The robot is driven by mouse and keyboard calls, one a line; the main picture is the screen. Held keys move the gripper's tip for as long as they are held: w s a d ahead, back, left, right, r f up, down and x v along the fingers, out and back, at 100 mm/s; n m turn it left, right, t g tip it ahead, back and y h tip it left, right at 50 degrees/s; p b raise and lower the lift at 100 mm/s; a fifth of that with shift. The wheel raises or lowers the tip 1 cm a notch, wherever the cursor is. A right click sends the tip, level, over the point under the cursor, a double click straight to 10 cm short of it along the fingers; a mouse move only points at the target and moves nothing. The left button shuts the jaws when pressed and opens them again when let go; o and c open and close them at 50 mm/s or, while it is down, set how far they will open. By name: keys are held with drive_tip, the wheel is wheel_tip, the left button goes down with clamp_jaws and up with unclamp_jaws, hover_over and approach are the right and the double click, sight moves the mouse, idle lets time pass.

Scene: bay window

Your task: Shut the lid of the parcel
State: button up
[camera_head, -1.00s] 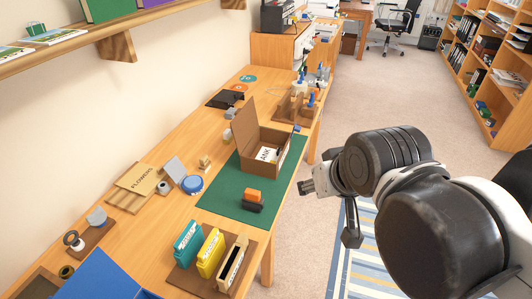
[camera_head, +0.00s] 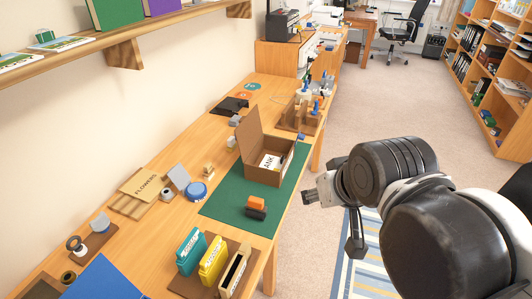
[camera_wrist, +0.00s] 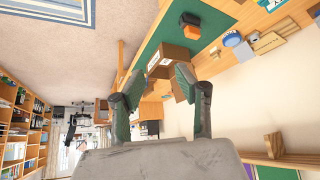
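The parcel is a brown cardboard box (camera_head: 268,176) on a green mat (camera_head: 233,210) on the long wooden table. Its lid (camera_head: 247,137) stands up, open, on the left side. A white card with dark lettering (camera_head: 269,161) shows inside. My gripper (camera_head: 308,197) is to the right of the table, beyond its front edge and apart from the parcel. In the wrist view the two fingers of my gripper (camera_wrist: 158,90) are spread apart with nothing held between them. The parcel (camera_wrist: 165,62) shows beyond the fingers there, partly hidden by one fingertip.
An orange and black block (camera_head: 256,206) lies on the mat in front of the parcel. Upright teal and yellow packets (camera_head: 211,260) stand near the table's front. A rack with blue-topped items (camera_head: 302,112) stands behind the parcel. A shelf (camera_head: 115,40) juts from the wall above.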

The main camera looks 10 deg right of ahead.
sight(247, 132)
idle(0.3)
